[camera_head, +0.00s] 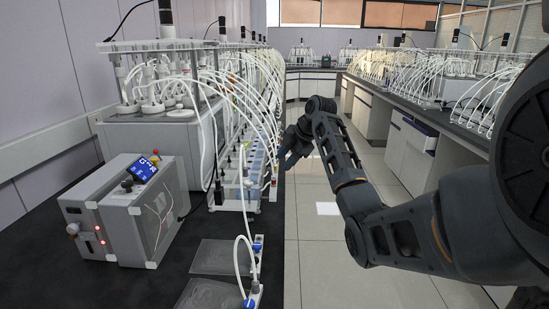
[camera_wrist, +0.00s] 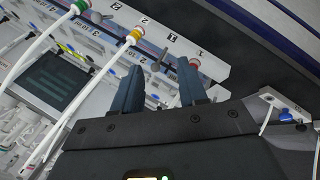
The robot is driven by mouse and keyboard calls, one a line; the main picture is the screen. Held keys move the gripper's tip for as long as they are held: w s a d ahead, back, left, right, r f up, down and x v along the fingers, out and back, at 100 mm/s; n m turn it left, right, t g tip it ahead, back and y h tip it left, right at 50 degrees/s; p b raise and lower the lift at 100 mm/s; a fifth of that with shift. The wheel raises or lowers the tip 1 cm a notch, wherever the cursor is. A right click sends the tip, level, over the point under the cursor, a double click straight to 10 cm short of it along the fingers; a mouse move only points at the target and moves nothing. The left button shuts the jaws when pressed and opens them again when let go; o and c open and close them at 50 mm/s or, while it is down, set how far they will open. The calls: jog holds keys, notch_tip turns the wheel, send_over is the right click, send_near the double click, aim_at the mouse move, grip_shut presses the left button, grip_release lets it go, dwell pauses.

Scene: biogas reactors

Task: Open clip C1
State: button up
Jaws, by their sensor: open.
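My gripper (camera_wrist: 162,64) is open, its two dark blue fingers apart near a white rail (camera_wrist: 172,36) with printed numbers in the wrist view. A small grey lever-like part (camera_wrist: 158,61) shows between the fingers, and I cannot tell whether they touch it. A red-ended fitting (camera_wrist: 195,62) is behind the right fingertip, beside the number 1. I see no readable C1 label, so I cannot tell which part is clip C1. In the head view my gripper (camera_head: 292,150) is beside the row of tubes at the bench's right edge.
White tubes with a yellow fitting (camera_wrist: 133,37) and a green fitting (camera_wrist: 82,6) cross the wrist view.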

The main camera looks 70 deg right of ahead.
aim_at(270, 168)
notch_tip(270, 168, up, 5)
jog(key=w+a+n+g, duration=0.1)
jog(key=w+n+g, duration=0.1)
jog(key=n, duration=0.2)
jog(key=shift+n, duration=0.3)
jog(key=shift+a+p+x, duration=0.1)
jog(key=shift+p+x, duration=0.35)
jog(key=shift+x, duration=1.6)
jog(key=shift+a+p+x, duration=0.15)
jog(key=shift+p+x, duration=0.25)
jog(key=shift+x, duration=1.65)
grip_shut()
